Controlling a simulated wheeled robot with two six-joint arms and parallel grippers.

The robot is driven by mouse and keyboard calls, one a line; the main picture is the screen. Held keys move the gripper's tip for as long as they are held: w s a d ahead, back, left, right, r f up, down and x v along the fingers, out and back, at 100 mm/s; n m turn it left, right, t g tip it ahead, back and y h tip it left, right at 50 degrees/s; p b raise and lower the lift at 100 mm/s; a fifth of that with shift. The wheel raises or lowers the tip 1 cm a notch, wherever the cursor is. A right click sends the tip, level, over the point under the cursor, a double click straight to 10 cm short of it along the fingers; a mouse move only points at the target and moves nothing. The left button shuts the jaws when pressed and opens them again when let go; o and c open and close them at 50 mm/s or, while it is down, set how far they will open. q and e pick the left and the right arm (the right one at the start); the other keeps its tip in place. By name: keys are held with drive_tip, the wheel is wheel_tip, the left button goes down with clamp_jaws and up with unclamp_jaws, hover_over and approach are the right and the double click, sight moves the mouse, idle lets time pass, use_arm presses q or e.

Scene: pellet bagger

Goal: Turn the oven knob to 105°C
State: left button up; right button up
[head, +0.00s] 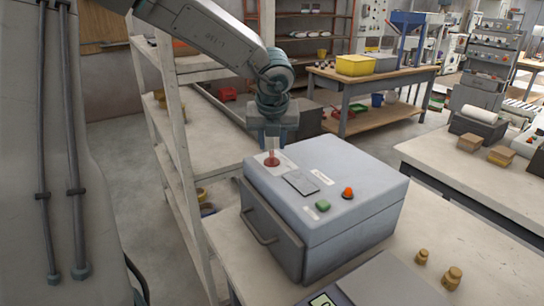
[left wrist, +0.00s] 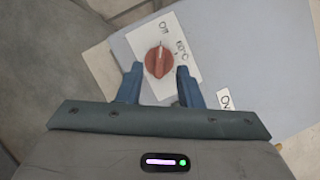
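The oven is a grey box (head: 350,205) with a front door and handle, standing on a pale bench. Its red knob (head: 272,162) sits on a white label plate at the top's back left corner. My left gripper (head: 271,148) points down over the knob. Its blue fingers (left wrist: 160,85) are apart with nothing between them, and the knob shows just beyond the gap. Contact cannot be told. My right gripper is out of view.
A green button (head: 323,206) and an orange-red knob (head: 347,193) are on the oven top. Brass weights (head: 453,278) and a grey device with a display (head: 390,282) are near the front. A pale shelf rack (head: 172,120) stands close on the left.

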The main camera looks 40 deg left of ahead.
sight(272, 153)
use_arm(q)
drive_tip(key=shift+x, duration=1.7)
drive_tip(key=shift+w+a+f, duration=0.1)
drive_tip(key=shift+f, duration=0.15)
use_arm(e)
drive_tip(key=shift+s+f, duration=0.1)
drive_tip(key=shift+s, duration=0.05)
use_arm(q)
drive_tip(key=shift+c, duration=0.4)
clamp_jaws()
